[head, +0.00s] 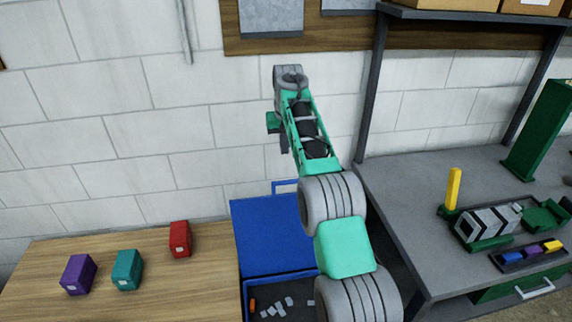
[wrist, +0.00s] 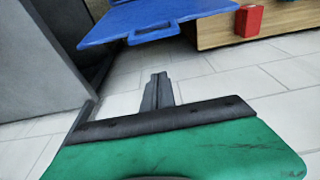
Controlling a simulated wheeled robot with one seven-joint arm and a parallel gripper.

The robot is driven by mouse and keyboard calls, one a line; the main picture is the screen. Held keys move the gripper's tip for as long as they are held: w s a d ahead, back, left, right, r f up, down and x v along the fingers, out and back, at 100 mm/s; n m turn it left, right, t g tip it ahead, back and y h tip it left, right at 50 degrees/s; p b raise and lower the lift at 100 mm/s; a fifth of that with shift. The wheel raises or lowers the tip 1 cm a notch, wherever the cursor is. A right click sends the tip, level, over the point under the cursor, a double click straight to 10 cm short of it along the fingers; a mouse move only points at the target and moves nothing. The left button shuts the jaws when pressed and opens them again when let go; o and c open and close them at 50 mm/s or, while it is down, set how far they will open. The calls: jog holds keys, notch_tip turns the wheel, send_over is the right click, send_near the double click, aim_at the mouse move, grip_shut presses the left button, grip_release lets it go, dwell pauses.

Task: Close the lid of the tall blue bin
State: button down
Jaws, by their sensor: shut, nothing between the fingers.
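The tall blue bin (head: 247,284) stands between the wooden bench and the grey workbench, partly hidden by my arm. Its blue lid (head: 265,235) is open, tipped up towards the wall, with a loop handle (head: 284,186) at its upper edge. Grey scraps and an orange piece lie inside the bin. My gripper (head: 284,148) is above the lid handle near the wall. In the wrist view its fingers (wrist: 158,88) are shut and empty, apart from the lid (wrist: 130,20) and handle (wrist: 153,33) at the top of the picture.
The wooden bench (head: 180,285) on the left holds purple (head: 78,274), teal (head: 127,270) and red (head: 180,239) blocks. The grey workbench (head: 400,220) on the right carries a machine (head: 487,222) and a small parts tray (head: 530,257). A shelf post (head: 371,90) rises right of my arm.

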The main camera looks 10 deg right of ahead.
notch_tip(320, 180, down, 10)
jog(key=w, duration=0.2)
jog(key=shift+s+r, duration=0.15)
jog(key=shift+s, duration=0.8)
jog(key=shift+s+r, duration=0.1)
jog(key=shift+s, duration=0.85)
